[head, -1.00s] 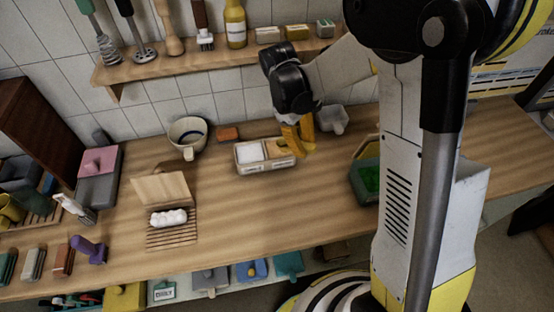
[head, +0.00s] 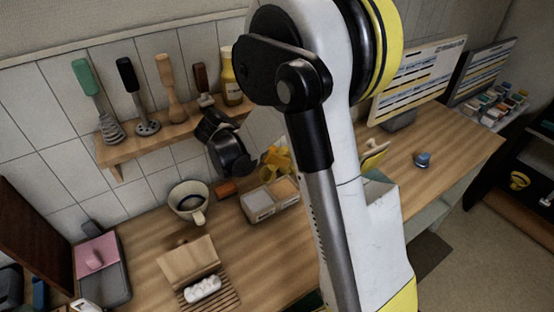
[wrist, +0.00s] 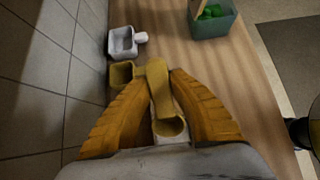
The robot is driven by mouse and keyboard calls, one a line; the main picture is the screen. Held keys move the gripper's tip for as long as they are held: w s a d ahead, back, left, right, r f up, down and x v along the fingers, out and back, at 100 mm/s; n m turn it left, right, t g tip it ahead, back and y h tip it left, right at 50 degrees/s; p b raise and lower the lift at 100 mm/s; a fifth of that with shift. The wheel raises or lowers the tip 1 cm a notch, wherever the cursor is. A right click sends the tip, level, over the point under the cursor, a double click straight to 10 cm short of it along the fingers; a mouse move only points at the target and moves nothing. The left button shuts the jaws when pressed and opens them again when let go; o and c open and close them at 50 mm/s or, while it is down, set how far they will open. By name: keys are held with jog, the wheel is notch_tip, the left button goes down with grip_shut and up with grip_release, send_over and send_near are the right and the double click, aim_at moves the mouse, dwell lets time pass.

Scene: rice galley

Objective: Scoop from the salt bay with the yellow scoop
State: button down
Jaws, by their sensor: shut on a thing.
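The yellow scoop (wrist: 158,88) is between the fingers of my gripper (wrist: 160,78) in the wrist view. Its square cup sticks out left of the fingertips, and I see no salt in it. My yellow fingers are shut on its handle. In the head view my gripper (head: 277,160) is above the back of the pale two-bay container (head: 262,214). The salt bay (head: 257,200) is the left one with white content; the right bay looks tan. The scoop's cup cannot be told apart from the fingers in the head view.
A grey-white scoop (wrist: 122,42) and a teal bin (wrist: 212,27) with green content show in the wrist view. A cream mug (head: 188,202) and an orange-brown block (head: 225,188) stand left of the container. A shelf (head: 165,141) with utensils runs along the wall.

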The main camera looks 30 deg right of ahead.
aim_at(269, 178)
jog(key=shift+f, duration=0.1)
jog(key=f+b, duration=0.1)
jog(key=a+f+b, duration=0.1)
jog(key=f+b, duration=0.1)
jog(key=a+f+b, duration=0.1)
jog(key=f, duration=0.1)
jog(key=shift+b, duration=0.35)
jog(key=f+b, duration=0.1)
jog(key=f, duration=0.1)
jog(key=a+f+b, duration=0.1)
jog(key=b, duration=0.1)
jog(key=shift+f, duration=0.35)
jog(key=shift+r, duration=0.25)
jog(key=shift+r+p, duration=0.25)
jog(key=shift+p, duration=0.15)
jog(key=shift+d+r+y+p, duration=0.45)
jog(key=shift+r+y+p, duration=0.35)
jog(key=shift+p, duration=0.4)
jog(key=shift+d+r+y+p, duration=0.1)
jog(key=shift+d+y+p, duration=0.45)
jog(key=shift+y, duration=0.7)
jog(key=shift+d+r+y+p, duration=0.1)
jog(key=shift+d+y+p, duration=0.45)
jog(key=shift+y, duration=0.65)
jog(key=shift+d+r+y+p, duration=0.1)
jog(key=shift+d+y+p, duration=0.45)
jog(key=shift+y, duration=0.7)
